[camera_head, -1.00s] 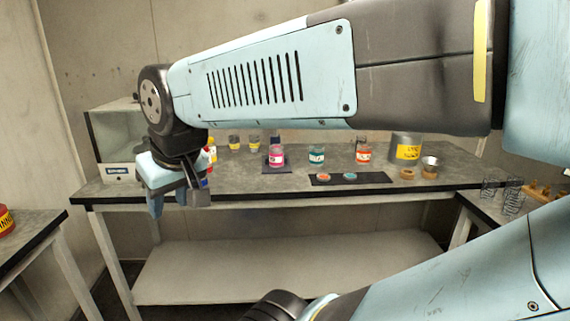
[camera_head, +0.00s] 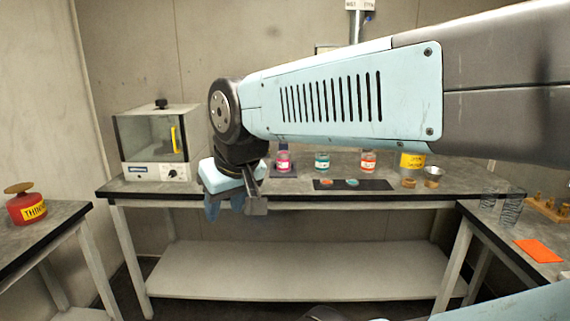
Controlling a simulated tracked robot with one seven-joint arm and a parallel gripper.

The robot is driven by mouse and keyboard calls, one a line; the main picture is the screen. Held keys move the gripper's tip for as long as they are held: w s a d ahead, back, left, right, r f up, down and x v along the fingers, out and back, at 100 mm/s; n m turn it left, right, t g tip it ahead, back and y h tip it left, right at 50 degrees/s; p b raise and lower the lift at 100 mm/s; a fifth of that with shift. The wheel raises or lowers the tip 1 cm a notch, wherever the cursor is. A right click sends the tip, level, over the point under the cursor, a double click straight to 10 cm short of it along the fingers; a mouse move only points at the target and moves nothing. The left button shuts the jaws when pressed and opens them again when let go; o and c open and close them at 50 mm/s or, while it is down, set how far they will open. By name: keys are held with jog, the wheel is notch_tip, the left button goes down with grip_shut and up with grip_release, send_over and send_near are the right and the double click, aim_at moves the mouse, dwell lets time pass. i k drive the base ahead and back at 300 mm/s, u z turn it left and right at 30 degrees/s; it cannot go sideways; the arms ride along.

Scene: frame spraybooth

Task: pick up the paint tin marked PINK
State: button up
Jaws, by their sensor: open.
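A glass jar of pink paint (camera_head: 283,162) stands on a small dark mat on the back bench, just right of my gripper. Its white label is too small to read. My gripper (camera_head: 236,206) points down in front of the bench's front edge, to the left of the pink jar and nearer to me. It is open, and nothing shows between its fingers. A teal paint jar (camera_head: 322,162) and an orange-red paint jar (camera_head: 367,162) stand in a row to the right of the pink one.
A glass-fronted cabinet (camera_head: 157,143) stands at the bench's left end. A dark mat with two lids (camera_head: 380,185) lies in front of the jars. A yellow-labelled can (camera_head: 412,161) stands right. A red thinner can (camera_head: 27,207) is on the left table. My arm crosses above the bench.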

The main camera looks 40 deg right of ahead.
aim_at(283, 162)
jog(key=z, duration=0.25)
jog(key=i, duration=1)
jog(key=z, duration=0.05)
